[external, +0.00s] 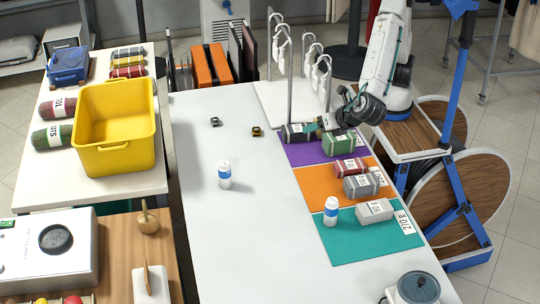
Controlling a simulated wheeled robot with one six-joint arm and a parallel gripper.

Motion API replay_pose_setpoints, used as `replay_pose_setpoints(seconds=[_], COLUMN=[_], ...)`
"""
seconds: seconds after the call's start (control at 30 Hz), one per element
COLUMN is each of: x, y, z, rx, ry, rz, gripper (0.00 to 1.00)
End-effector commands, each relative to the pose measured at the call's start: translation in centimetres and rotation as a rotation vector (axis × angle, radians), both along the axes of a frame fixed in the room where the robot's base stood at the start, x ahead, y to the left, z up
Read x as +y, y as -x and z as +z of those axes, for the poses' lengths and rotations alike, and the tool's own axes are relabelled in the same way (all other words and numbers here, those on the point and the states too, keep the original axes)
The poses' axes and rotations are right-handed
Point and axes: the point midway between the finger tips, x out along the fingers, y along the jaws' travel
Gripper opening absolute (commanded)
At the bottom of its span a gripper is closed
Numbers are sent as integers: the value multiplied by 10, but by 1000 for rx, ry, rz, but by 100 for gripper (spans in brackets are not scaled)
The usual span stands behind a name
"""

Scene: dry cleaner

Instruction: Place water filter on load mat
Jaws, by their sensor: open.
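Two upright white cylinders with blue bands look like water filters. One (225,176) stands on bare white table left of the mats; the other (331,212) stands on the left part of the teal mat (350,245). An orange mat (312,190) and a purple mat (302,154) lie behind it. Which one is the load mat I cannot tell.
Red (349,169) and grey (360,187) bundles lie on the orange mat, a light grey one (374,211) on the teal mat. A white rack (289,70) rises behind my gripper. The table's front left is clear. A yellow bin (116,128) stands left.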

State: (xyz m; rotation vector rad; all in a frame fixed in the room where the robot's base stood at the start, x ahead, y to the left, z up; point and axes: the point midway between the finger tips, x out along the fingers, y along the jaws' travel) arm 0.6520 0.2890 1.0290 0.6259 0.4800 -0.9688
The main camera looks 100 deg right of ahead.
Motion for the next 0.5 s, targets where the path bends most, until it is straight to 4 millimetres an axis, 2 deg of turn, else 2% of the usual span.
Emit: replay_pose_setpoints(seconds=[0.03,0.13,0.2,0.27,0.3,0.4,0.5], x=[-39,-106,-148,-181,-202,-246,-279], y=[-1,9,23,38,50,84,120], z=[18,42,55,65,70,80,84], rx=[-7,-22,-38,-56,-68,-108,-155], ry=[-66,-194,-284,-361,-411,-538,-666], rz=[-109,-322,-470,-596,-678,-885,-1086], gripper=[59,59,59,59,59,59,59])
